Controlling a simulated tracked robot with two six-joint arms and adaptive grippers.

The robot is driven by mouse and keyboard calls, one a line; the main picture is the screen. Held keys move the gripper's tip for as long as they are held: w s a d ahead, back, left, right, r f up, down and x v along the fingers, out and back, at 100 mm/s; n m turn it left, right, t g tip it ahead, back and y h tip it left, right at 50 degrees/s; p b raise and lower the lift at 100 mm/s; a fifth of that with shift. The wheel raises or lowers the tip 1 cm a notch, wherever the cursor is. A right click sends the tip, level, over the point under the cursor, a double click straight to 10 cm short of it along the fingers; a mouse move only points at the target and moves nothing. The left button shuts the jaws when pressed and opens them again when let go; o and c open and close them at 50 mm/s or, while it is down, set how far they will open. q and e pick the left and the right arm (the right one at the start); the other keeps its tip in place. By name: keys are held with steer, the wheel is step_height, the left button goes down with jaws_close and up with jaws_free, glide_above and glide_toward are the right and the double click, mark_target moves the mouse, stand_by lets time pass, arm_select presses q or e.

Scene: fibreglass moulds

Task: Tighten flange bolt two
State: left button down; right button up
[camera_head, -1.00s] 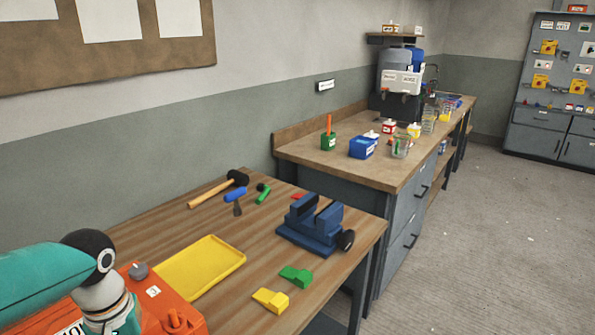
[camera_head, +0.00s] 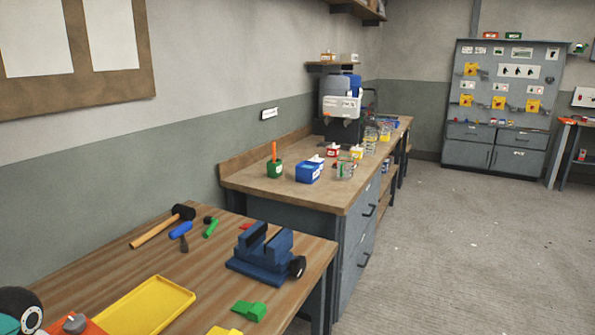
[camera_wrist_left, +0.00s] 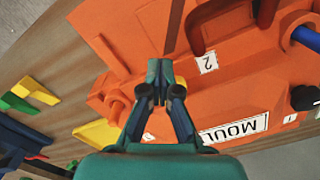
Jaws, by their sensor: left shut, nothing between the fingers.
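An orange mould (camera_wrist_left: 240,95) fills much of the left wrist view. It carries a white plate lettered "MOUL" (camera_wrist_left: 235,130), a label "2" (camera_wrist_left: 208,63) and a label "1" (camera_wrist_left: 290,118). A dark red curved handle (camera_wrist_left: 193,30) stands near label "2". I cannot tell which part is flange bolt two. My left gripper (camera_wrist_left: 158,72) is shut and empty in front of the mould; I cannot tell if it touches. In the head view only a corner of the mould (camera_head: 90,328) shows at the bottom left. My right gripper is in neither view.
The wooden bench (camera_head: 190,265) also holds a yellow tray (camera_head: 150,305), a blue vise (camera_head: 265,255), a mallet (camera_head: 165,225) and green and yellow pieces. A second bench (camera_head: 330,190) bears containers. Open floor (camera_head: 450,260) lies to the right.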

arm_select(q)
steer(key=shift+s+a, duration=0.2)
steer(key=shift+a, duration=0.15)
steer(key=shift+s+a, duration=0.4)
steer(key=shift+a, duration=0.05)
steer(key=shift+s+a, duration=0.15)
steer(key=shift+a, duration=0.4)
stand_by(0.3)
steer(key=shift+s, duration=0.2)
steer(key=shift+s, duration=0.15)
steer(key=shift+r, duration=0.1)
step_height(320, 180, up, 6)
steer(key=p, duration=0.5)
